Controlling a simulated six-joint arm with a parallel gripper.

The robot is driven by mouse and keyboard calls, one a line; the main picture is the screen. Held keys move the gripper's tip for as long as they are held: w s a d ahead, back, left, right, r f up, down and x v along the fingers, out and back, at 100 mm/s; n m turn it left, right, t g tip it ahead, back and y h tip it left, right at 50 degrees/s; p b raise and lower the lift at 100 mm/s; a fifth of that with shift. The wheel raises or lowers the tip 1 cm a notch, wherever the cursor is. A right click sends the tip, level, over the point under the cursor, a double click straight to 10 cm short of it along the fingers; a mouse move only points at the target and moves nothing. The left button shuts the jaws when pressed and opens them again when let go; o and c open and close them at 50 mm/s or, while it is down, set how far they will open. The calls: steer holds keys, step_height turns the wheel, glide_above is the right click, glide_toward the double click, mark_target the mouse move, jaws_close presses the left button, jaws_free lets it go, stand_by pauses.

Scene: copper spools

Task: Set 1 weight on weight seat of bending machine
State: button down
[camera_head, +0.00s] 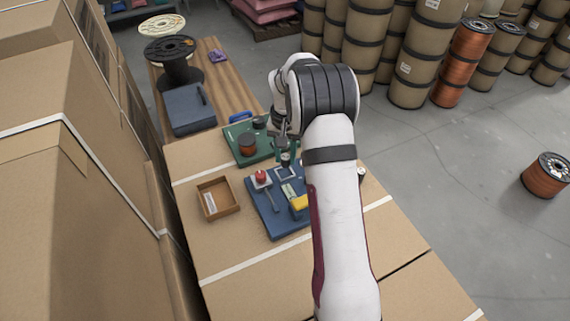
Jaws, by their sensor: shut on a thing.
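My gripper (284,146) is small in view, pointing down at the ends of the green board and the blue board. It is shut on a small dark piece (286,159), which looks like a weight; the fingers partly hide it. The piece is above or near a pale square frame (285,173) on the blue board (263,215); I cannot tell whether they touch. The blue board also bears a red knob (261,175) on a white plate, and a yellow block (299,203). Which part is the bending machine's weight seat is unclear. My arm hides the right side.
The green board (240,158) bears a brown and black round piece (247,145) and a dark disc (259,122). An open brown tray (232,209) lies left of the blue board. Stacked cartons (60,200) rise at the left. The carton top in front is clear.

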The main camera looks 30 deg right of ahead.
mark_target(285, 166)
step_height(285, 166, down, 4)
steer(key=shift+f, duration=0.1)
steer(key=shift+f, duration=0.2)
